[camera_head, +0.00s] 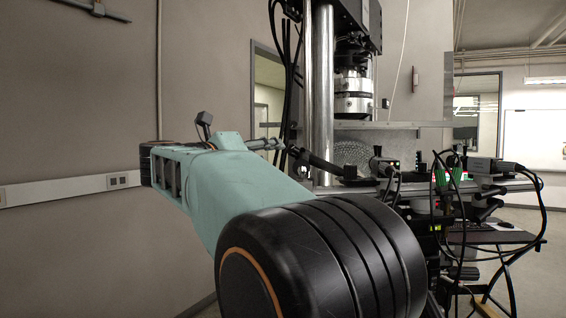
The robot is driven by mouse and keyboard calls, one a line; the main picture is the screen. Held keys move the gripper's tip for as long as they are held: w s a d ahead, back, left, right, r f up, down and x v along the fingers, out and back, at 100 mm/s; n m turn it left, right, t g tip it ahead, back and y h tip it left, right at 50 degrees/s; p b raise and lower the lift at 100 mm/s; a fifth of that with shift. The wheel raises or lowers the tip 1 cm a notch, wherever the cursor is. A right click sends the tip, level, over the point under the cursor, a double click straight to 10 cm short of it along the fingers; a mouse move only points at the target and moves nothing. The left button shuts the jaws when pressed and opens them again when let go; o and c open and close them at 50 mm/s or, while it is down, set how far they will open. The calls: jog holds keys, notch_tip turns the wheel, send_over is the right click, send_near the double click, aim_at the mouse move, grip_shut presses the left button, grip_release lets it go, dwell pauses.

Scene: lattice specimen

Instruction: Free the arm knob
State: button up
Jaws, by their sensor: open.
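A thin black jointed holding arm (328,166) reaches left from the bench of the test machine. A small dark joint (299,155), which looks like the arm knob, sits at its bend; its details are too small to read. A thinner grey section (264,144) runs on to the left and passes behind my teal arm. A small dark box (204,119) on a stem shows above my arm; I cannot tell whether it belongs to the holding arm. My own arm fills the middle foreground. I cannot make out my gripper, and nothing is seen held.
The test machine's bright column (319,95) and metal grip (353,94) stand behind the holding arm. Small devices (383,166) and loose black cables (540,215) crowd the right side. A wall (80,120) with a white cable duct (70,189) bounds the left.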

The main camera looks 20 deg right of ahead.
aim_at(291, 151)
jog(key=p+x, duration=0.1)
jog(key=x, duration=0.9)
jog(key=shift+w+d+f, duration=0.1)
jog(key=shift+w+d, duration=0.05)
jog(key=shift+d, duration=0.05)
jog(key=shift+c, duration=0.3)
grip_shut()
